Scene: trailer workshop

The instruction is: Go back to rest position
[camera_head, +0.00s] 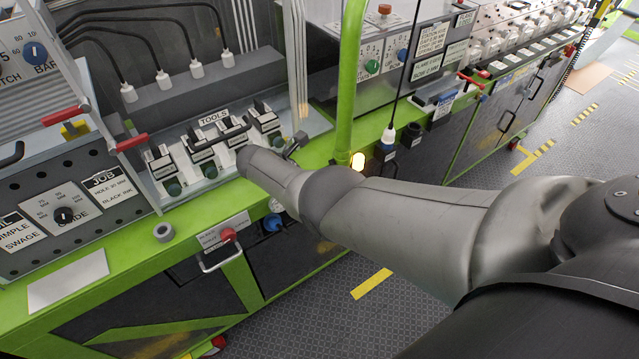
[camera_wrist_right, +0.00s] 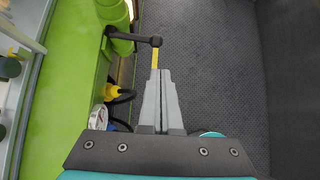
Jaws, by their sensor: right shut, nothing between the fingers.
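My right arm reaches in from the right of the head view and extends over the green bench edge, its far end close to the tools tray (camera_head: 207,190). In the head view the arm's wrist hides most of the right gripper. In the right wrist view the right gripper (camera_wrist_right: 161,76) has its two grey fingers together with nothing between them. The fingers point along the bench edge, above the dark grey floor (camera_wrist_right: 215,60). My left gripper is in neither view.
The green bench (camera_wrist_right: 70,70) runs along the left of the wrist view. A black lever (camera_wrist_right: 130,37) sticks out ahead of the fingertips. In the head view a green post (camera_head: 347,80) and a hanging black cable (camera_head: 401,75) stand close behind the arm. Open floor (camera_head: 570,130) lies upper right.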

